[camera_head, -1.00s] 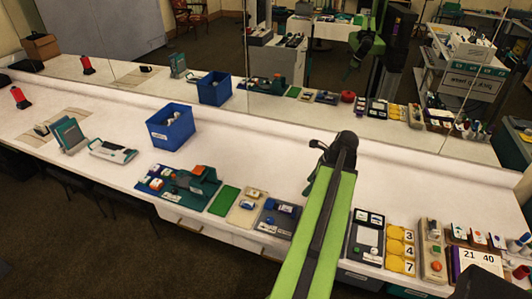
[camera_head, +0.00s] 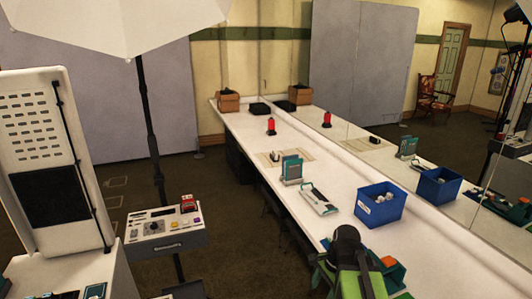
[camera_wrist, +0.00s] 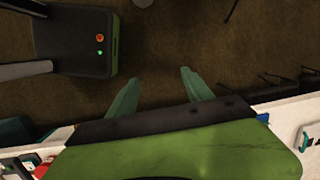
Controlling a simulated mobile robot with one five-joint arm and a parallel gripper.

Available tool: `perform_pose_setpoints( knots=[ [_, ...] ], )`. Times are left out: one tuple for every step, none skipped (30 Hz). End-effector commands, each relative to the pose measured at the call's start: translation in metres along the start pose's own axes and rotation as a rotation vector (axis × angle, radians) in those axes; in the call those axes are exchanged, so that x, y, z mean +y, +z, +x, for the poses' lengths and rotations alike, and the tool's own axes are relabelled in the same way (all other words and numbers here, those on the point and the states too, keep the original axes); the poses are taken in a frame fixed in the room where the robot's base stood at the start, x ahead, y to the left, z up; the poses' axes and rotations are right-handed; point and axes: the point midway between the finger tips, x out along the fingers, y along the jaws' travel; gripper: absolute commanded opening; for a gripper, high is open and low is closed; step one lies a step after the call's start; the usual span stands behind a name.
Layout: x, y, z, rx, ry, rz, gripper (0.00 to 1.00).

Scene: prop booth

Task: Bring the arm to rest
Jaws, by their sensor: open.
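My arm (camera_head: 352,275), green with a dark end, shows at the bottom of the head view, in front of the white counter (camera_head: 254,143). Its fingers cannot be made out there. In the wrist view my gripper (camera_wrist: 160,78) has two green fingers spread apart with nothing between them. Brown floor (camera_wrist: 165,40) lies beyond the fingers, and a strip of the counter shows along the bottom edges.
A blue bin (camera_head: 380,210), a white-and-green device (camera_head: 318,199), a teal stand (camera_head: 291,170) and a red object (camera_head: 271,127) stand on the counter. A mirror runs behind it. A control panel (camera_head: 163,226) and a light stand (camera_head: 151,130) are at left. Open floor lies between.

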Motion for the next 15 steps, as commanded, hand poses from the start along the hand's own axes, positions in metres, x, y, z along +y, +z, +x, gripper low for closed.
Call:
perform_pose_setpoints(
  knots=[
    [-0.006,0.023,0.005,0.013,0.018,-0.126,0.59],
    [-0.008,0.034,0.008,0.023,0.030,-0.207,0.59],
    [-0.011,0.048,0.011,0.036,0.047,-0.325,0.59],
    [-0.011,0.055,0.013,0.046,0.060,-0.409,0.59],
    [-0.012,0.060,0.014,0.055,0.071,-0.488,0.59],
    [-0.010,0.062,0.015,0.067,0.086,-0.583,0.59],
    [-0.009,0.062,0.015,0.075,0.097,-0.649,0.59],
    [-0.007,0.058,0.014,0.083,0.108,-0.708,0.59],
    [-0.004,0.054,0.014,0.091,0.121,-0.786,0.59],
    [-0.003,0.051,0.013,0.096,0.132,-0.844,0.59],
    [-0.001,0.049,0.013,0.099,0.142,-0.899,0.59],
    [0.000,0.047,0.012,0.102,0.154,-0.968,0.59],
    [0.000,0.046,0.012,0.103,0.162,-1.016,0.59],
    [0.001,0.044,0.012,0.104,0.168,-1.060,0.59],
    [0.001,0.043,0.012,0.102,0.175,-1.111,0.59]
  ],
)
